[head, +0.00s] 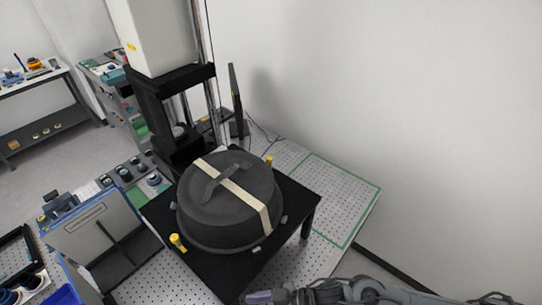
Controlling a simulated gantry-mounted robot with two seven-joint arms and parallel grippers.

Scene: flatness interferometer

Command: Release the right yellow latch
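A dark grey round case (225,215) with a cream strap (243,197) and a handle across its lid sits on a small black table (212,280). One yellow latch (268,161) is at the case's far right rim, partly hidden behind the lid. The other yellow latch (178,242) stands at its near left rim and leans slightly. My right gripper (258,297) is at the bottom edge, its arm coming in from the right. It is in front of the table and well apart from both latches. Its finger opening cannot be made out. My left gripper is out of view.
A tall black instrument stand (160,110) with a white housing rises behind the case. A grey box (95,235) and trays of parts are at the left. A green-outlined area (335,195) on the perforated bench at the right is clear, with the wall beyond.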

